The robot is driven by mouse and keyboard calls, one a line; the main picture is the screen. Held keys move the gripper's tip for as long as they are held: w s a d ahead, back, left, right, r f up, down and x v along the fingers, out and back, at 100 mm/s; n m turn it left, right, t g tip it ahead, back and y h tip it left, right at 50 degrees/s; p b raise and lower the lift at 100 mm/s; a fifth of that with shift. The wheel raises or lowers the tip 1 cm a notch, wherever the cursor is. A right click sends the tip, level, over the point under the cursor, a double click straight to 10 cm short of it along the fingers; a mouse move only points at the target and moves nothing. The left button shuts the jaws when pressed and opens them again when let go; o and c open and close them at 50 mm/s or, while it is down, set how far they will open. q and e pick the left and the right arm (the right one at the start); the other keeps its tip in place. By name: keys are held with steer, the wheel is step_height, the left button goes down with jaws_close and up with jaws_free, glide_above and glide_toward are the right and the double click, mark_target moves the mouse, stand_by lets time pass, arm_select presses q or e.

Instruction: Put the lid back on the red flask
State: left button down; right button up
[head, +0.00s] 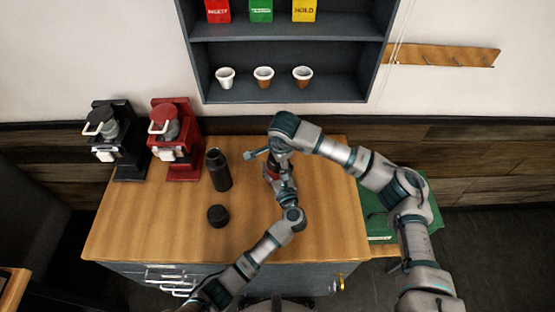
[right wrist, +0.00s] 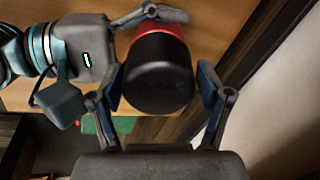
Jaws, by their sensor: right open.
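The red flask (right wrist: 172,33) shows as a red band behind a black lid (right wrist: 160,78) in the right wrist view. The lid's round end faces the camera and lies in line with the red part; whether it is fully seated I cannot tell. In the head view only a bit of red (head: 271,174) shows between my grippers. My right gripper (right wrist: 160,92) is open, its fingers on either side of the lid with small gaps. My left gripper (head: 276,176) is at the red part, one finger curving around it in the right wrist view; its other finger is hidden.
An open black flask (head: 219,170) stands left of my grippers, with a loose black lid (head: 217,216) in front. A black brewer (head: 118,140) and a red brewer (head: 177,140) stand at the back left. A shelf (head: 286,90) with cups hangs above. The table's front left (head: 140,235) is clear.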

steer(key=v, duration=0.3)
steer(key=shift+s+d+r, duration=0.1)
steer(key=shift+s+r, duration=0.15)
steer(key=shift+r, duration=0.05)
steer(key=shift+c, duration=0.5)
steer(key=shift+w+r, duration=0.1)
steer(key=shift+w, duration=0.1)
steer(key=n, duration=0.1)
steer(key=r+n, duration=0.1)
steer(key=n, duration=0.2)
steer(key=shift+s+r, duration=0.2)
steer(key=shift+r, duration=0.2)
arm_select(q)
steer(key=shift+a+f, duration=0.15)
arm_select(e)
steer(key=n, duration=0.1)
steer(key=r+n, duration=0.1)
steer(key=n, duration=0.2)
steer(key=shift+s+d+r, duration=0.1)
steer(key=shift+s+r, duration=0.05)
steer(key=shift+s, duration=0.15)
steer(key=shift+x, duration=4.05)
